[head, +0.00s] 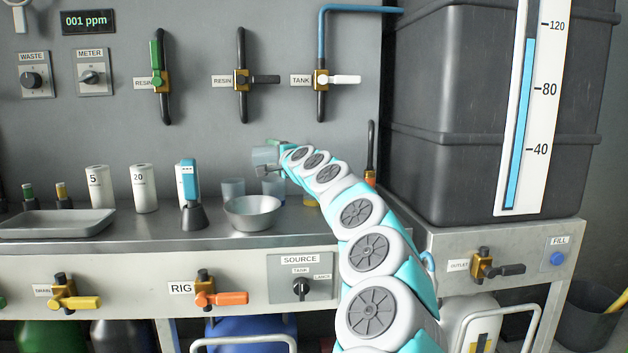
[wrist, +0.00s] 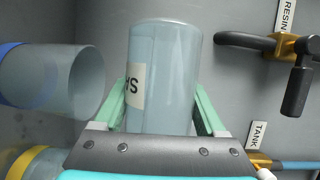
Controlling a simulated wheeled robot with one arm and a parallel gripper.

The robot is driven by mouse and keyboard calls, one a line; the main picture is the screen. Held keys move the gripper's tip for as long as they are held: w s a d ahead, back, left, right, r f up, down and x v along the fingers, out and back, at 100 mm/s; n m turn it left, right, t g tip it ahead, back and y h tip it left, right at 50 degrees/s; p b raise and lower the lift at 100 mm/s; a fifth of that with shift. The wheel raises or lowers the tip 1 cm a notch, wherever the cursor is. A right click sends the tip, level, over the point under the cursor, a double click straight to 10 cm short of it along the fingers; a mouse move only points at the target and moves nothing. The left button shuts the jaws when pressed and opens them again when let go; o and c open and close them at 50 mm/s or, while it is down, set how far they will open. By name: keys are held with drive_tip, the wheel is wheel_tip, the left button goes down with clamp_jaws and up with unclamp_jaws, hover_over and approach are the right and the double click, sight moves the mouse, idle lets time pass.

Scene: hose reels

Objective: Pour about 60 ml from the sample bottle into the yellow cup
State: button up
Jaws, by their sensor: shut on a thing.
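The sample bottle (wrist: 165,70), clear and greyish with a partly hidden label, is held between the green fingers of my gripper (wrist: 162,105). The wrist view is rolled relative to the wall. The bottle lies about on its side, its far end pointing left in the head view (head: 264,155), above the counter cups. I cannot tell its liquid level or whether any flows. The yellow cup (head: 311,201) is on the counter, mostly behind my arm; its yellow band shows at the wrist view's lower left (wrist: 35,163). My gripper (head: 283,150) is right of the bottle's visible end.
A blue-banded cup (wrist: 50,78) stands close to the bottle, also seen on the counter (head: 273,188). Another clear cup (head: 233,186), a metal bowl (head: 252,212) and a blue handheld meter (head: 190,185) are left of it. Wall valves (head: 322,80) are behind.

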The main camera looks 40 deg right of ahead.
drive_tip(key=shift+r, duration=0.1)
drive_tip(key=shift+w+n+g+p, duration=0.1)
drive_tip(key=shift+n+g+p, duration=0.3)
drive_tip(key=shift+n, duration=0.5)
drive_tip(key=shift+w+a+n+g, duration=0.3)
drive_tip(key=shift+a+n, duration=0.1)
drive_tip(key=shift+n, duration=0.3)
drive_tip(key=shift+s+d+n, duration=0.15)
drive_tip(key=shift+d+n, duration=0.05)
drive_tip(key=shift+n, duration=0.3)
drive_tip(key=shift+g+h, duration=0.3)
